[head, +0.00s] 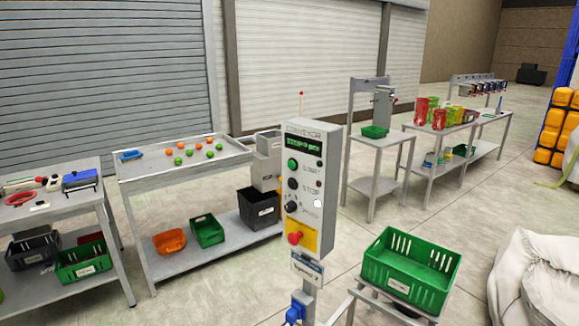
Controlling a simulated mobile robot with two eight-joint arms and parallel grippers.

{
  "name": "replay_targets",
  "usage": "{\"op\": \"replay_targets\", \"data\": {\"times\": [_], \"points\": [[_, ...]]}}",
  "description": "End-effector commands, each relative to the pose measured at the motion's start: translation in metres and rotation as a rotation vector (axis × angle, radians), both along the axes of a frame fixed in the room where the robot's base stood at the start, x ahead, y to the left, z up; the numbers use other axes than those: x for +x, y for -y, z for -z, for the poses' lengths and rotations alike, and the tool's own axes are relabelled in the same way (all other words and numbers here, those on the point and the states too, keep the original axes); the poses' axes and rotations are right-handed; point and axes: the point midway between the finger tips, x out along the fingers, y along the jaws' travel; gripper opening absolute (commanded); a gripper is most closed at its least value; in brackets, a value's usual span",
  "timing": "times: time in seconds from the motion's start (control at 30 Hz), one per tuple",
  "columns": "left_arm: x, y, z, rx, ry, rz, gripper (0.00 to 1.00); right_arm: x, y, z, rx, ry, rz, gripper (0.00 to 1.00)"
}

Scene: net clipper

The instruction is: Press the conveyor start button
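The conveyor control box (327,190) is a grey upright panel on a post in the middle of the head view, facing me at an angle. A green button (292,163) sits high on its front, under a dark display with green text (303,145). Below it are a dark stop button (293,184), a black knob (291,207) and a red emergency button (295,238) on a yellow plate. The small labels are hard to read. Neither of my grippers shows.
A green crate (375,269) rests on a low stand right of the panel. A sorting table (205,171) with orange and green balls stands behind left. A workbench (50,211) is at far left. A white sack (530,285) lies at lower right. Open floor lies between the tables.

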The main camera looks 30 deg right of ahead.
Motion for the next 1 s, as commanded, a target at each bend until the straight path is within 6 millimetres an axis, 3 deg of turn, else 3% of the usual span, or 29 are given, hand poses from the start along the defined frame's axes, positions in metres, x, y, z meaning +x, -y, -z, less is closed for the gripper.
{"op": "replay_targets", "data": {"times": [0.03,0.17,1.0], "points": [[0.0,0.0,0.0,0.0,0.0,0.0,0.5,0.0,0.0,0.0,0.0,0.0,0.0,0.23],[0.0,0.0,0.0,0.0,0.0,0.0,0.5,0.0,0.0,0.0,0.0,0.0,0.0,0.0],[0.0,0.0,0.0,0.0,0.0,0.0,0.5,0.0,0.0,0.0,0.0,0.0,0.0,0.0]]}}
